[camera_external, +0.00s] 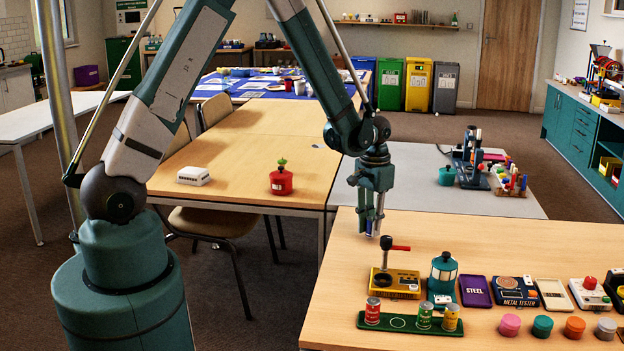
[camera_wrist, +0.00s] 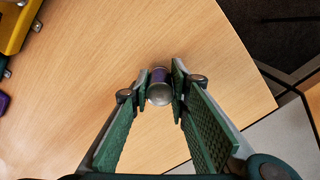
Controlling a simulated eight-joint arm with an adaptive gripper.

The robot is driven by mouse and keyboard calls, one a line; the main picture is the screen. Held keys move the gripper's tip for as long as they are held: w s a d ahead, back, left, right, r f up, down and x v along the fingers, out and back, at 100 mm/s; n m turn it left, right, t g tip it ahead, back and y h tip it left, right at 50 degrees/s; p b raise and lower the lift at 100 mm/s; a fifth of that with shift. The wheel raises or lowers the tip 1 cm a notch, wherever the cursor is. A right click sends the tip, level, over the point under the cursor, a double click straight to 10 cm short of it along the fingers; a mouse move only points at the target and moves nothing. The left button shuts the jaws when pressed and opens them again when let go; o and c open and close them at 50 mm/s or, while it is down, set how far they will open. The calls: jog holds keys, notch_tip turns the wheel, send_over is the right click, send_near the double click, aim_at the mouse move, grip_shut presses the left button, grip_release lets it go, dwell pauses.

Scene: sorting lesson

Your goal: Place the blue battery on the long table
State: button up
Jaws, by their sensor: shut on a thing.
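My gripper (camera_external: 374,222) points down over the far left part of the front wooden table (camera_external: 450,230). It is shut on the blue battery (camera_external: 369,227), which shows as a small blue piece low between the fingers. In the wrist view my gripper (camera_wrist: 160,88) has the battery (camera_wrist: 159,92) between its fingertips, with a silver round end and a violet-blue side visible. The table top (camera_wrist: 100,60) lies below it; I cannot tell the exact gap. Another long wooden table (camera_external: 240,160) extends away at the left. Which one is the long table is not marked.
A red pot (camera_external: 281,182) and a white box (camera_external: 193,176) stand on the left table, otherwise largely clear nearby.

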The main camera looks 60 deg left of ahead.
jog(key=shift+r, duration=0.1)
notch_tip(320, 180, up, 13)
jog(key=w+a+m, duration=0.2)
jog(key=a+m, duration=0.6)
jog(key=a, duration=2.4)
jog(key=s+a+m, duration=0.3)
jog(key=s+a, duration=0.1)
jog(key=a, duration=0.6)
jog(key=s+a+m, duration=0.2)
jog(key=s+a, duration=0.3)
jog(key=a, duration=0.5)
jog(key=s+a+m, duration=0.3)
jog(key=s+a, duration=0.1)
jog(key=a, duration=0.7)
jog(key=shift+w+d+f, duration=0.1)
jog(key=shift+d+f, duration=0.1)
jog(key=shift+f, duration=1)
jog(key=shift+w+d+f, duration=0.1)
jog(key=shift+d+f, duration=0.05)
jog(key=shift+f, duration=1)
